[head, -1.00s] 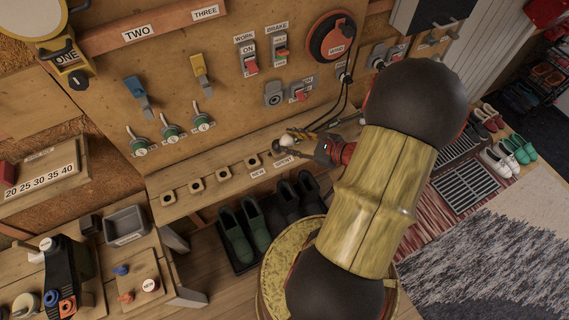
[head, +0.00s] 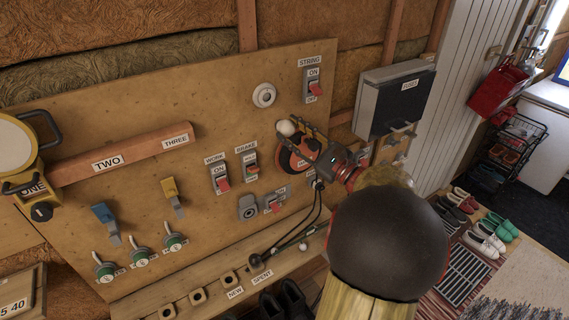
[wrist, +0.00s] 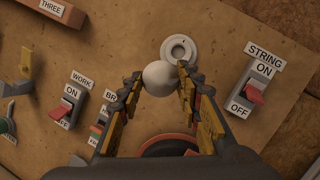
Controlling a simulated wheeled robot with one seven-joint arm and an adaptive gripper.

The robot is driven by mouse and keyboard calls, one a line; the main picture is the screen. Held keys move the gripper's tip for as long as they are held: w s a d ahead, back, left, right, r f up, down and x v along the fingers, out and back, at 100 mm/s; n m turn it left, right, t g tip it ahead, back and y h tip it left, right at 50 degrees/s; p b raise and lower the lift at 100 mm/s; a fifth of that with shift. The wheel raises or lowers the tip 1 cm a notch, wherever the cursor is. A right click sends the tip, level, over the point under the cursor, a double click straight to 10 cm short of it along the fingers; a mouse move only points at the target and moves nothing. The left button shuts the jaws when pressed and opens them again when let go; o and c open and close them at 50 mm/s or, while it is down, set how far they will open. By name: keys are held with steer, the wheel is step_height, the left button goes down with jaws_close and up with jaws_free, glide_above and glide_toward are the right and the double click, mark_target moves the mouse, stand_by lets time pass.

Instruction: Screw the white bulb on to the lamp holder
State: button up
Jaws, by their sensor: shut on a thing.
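The white bulb (head: 286,128) is round and sits between the fingertips of my gripper (head: 291,134), in front of the board. In the wrist view the bulb (wrist: 159,78) is between the two yellow-and-black fingers of my gripper (wrist: 158,82), which are shut on it. The lamp holder (head: 264,95) is a round white socket on the board, up and left of the bulb in the head view. In the wrist view the holder (wrist: 179,50) shows just beyond the bulb, up and right. The bulb partly overlaps its lower edge; I cannot tell the gap. The bulb's base is hidden.
The STRING switch (head: 313,88) is right of the holder. A red-orange round fixture (head: 294,156) lies behind my gripper. A grey box (head: 393,98) juts out at right. Below are WORK (head: 220,178) and BRAKE (head: 251,165) switches, cables and a shelf (head: 160,299).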

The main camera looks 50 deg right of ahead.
mark_target(291, 125)
steer(key=r+t, duration=0.1)
steer(key=s+r+n+t, duration=0.1)
steer(key=r, duration=0.1)
steer(key=r+t, duration=0.1)
steer(key=shift+s+a+r+n+y, duration=0.3)
steer(key=shift+s+a+r+y, duration=0.1)
steer(key=shift+f, duration=0.1)
steer(key=shift+w+d, duration=0.15)
steer(key=shift+w, duration=0.35)
steer(key=shift+w+d, duration=0.15)
steer(key=shift+w, duration=0.35)
steer(key=shift+w+d+b, duration=0.25)
steer(key=shift+w+d, duration=0.05)
steer(key=shift+w, duration=0.6)
steer(key=shift+w+d+b, duration=0.25)
steer(key=shift+w+d, duration=0.05)
steer(key=shift+w, duration=0.55)
steer(key=shift+w+d+b, duration=0.2)
steer(key=shift+w+b, duration=0.1)
steer(key=shift+w, duration=0.35)
steer(key=shift+w+d+b, duration=0.2)
steer(key=shift+w+b, duration=0.1)
steer(key=shift+w, duration=0.35)
stand_by(0.4)
steer(key=o, duration=0.7)
steer(key=shift+o, duration=0.4)
